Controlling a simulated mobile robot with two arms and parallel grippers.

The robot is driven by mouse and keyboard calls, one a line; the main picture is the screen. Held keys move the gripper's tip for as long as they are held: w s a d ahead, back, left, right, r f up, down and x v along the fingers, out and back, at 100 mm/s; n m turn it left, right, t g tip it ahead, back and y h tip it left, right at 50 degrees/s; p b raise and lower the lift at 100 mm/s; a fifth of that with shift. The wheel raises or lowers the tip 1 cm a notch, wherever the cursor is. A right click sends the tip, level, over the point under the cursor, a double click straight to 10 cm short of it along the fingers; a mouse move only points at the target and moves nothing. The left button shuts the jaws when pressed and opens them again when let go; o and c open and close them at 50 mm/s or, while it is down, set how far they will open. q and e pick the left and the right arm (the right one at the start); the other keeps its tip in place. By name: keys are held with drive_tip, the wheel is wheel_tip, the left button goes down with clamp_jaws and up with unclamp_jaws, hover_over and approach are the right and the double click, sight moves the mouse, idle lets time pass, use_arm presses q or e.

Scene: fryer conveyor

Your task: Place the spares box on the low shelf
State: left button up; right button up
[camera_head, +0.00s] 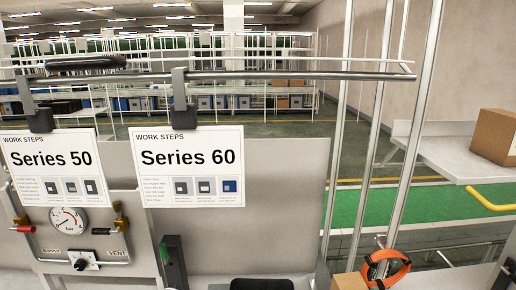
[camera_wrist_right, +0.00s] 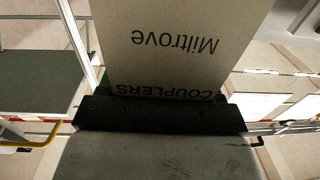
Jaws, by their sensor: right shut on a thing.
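In the right wrist view, a pale cardboard box (camera_wrist_right: 190,45) fills the upper middle. Its printed words "Miltrove" and "COUPLERS" appear upside down. My right gripper (camera_wrist_right: 160,112) shows as a dark bar across the box's near edge and is shut on the box. The box's far side and the other finger are hidden. In the head view, a brown cardboard corner (camera_head: 349,282) shows at the bottom edge; I cannot tell if it is the same box. No box with a readable "spares" label shows. My left gripper is not in view.
A grey shelf (camera_head: 447,150) at right carries a brown box (camera_head: 494,136). A grey panel with a gauge (camera_head: 68,221) and the Series 50 (camera_head: 52,167) and Series 60 (camera_head: 187,166) sheets stands ahead. Green floor (camera_head: 400,212) lies beyond.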

drive_tip(key=s+a+f+m+h, duration=0.15)
drive_tip(key=s+f, duration=0.35)
drive_tip(key=s, duration=0.5)
wheel_tip(320, 180, down, 15)
drive_tip(key=b, duration=1.4)
drive_tip(key=shift+w+d+r+b, duration=0.15)
drive_tip(key=shift+d+r+b, duration=0.05)
drive_tip(key=shift+b, duration=0.1)
drive_tip(key=shift+n, duration=0.25)
